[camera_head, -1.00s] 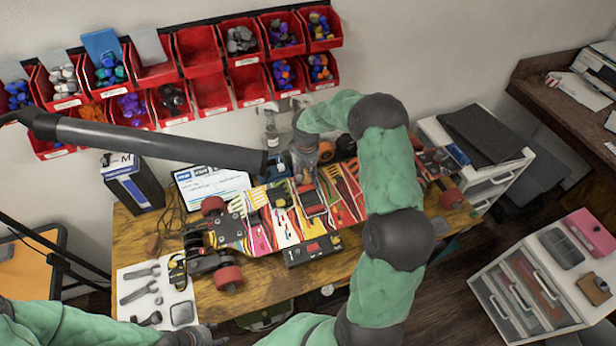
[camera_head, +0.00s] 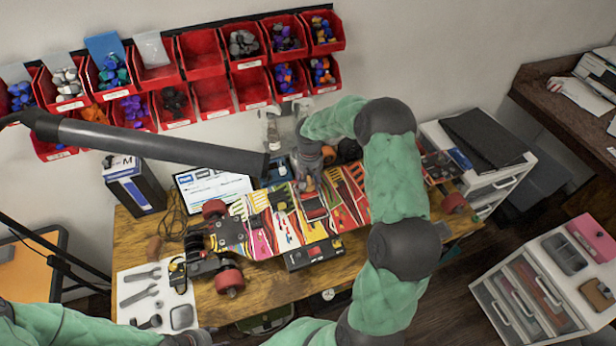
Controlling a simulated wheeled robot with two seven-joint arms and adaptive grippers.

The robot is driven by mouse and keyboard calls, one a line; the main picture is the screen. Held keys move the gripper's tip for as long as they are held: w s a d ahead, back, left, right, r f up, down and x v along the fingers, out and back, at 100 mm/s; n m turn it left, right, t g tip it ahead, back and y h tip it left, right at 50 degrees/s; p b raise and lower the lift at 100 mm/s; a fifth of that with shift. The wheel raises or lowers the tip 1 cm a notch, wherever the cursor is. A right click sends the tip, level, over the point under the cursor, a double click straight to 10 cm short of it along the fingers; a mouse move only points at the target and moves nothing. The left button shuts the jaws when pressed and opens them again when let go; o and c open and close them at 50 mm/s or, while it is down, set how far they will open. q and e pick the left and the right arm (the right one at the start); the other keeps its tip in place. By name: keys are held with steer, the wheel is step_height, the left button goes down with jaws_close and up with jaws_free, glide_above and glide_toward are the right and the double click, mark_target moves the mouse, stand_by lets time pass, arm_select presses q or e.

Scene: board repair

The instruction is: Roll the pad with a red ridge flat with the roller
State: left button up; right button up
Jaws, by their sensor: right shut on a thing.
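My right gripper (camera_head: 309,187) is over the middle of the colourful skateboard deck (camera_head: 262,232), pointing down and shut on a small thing. That thing is mostly hidden by the fingers, so I cannot make out the roller's shape. Just in front of the fingertips a small dark square piece with red edges (camera_head: 315,208) lies on the deck. It may be the pad with the red ridge; the ridge is too small to tell. I cannot tell whether the held thing touches it. My left arm shows at the bottom left; its gripper is not in view.
The skateboard lies across the wooden table (camera_head: 248,292), with red wheels at its ends. A black box (camera_head: 312,252) sits at its front edge. A white tool mat (camera_head: 137,308) is at left. A tablet (camera_head: 212,188) and bottle (camera_head: 273,135) stand behind. A dark tube hangs over the back left.

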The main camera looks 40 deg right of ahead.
steer(key=shift+s, duration=0.2)
steer(key=shift+s+a+f, duration=0.1)
steer(key=shift+s+a, duration=0.15)
steer(key=shift+s, duration=0.45)
steer(key=shift+s+a, duration=0.25)
steer(key=shift+s, duration=0.4)
steer(key=shift+w+d, duration=0.25)
steer(key=shift+w, duration=0.5)
steer(key=shift+w+d, duration=0.25)
steer(key=shift+w, duration=0.5)
steer(key=shift+w+d+b, duration=0.25)
steer(key=shift+w, duration=0.55)
steer(key=shift+w+d+b, duration=0.25)
steer(key=shift+w, duration=0.5)
steer(key=shift+s+a, duration=0.25)
steer(key=shift+s, duration=0.55)
steer(key=shift+s+a, duration=0.25)
steer(key=shift+s, duration=0.5)
steer(key=shift+s, duration=0.1)
steer(key=shift+s+a, duration=0.3)
steer(key=shift+s, duration=0.45)
steer(key=shift+s+a, duration=0.25)
steer(key=shift+s, duration=0.5)
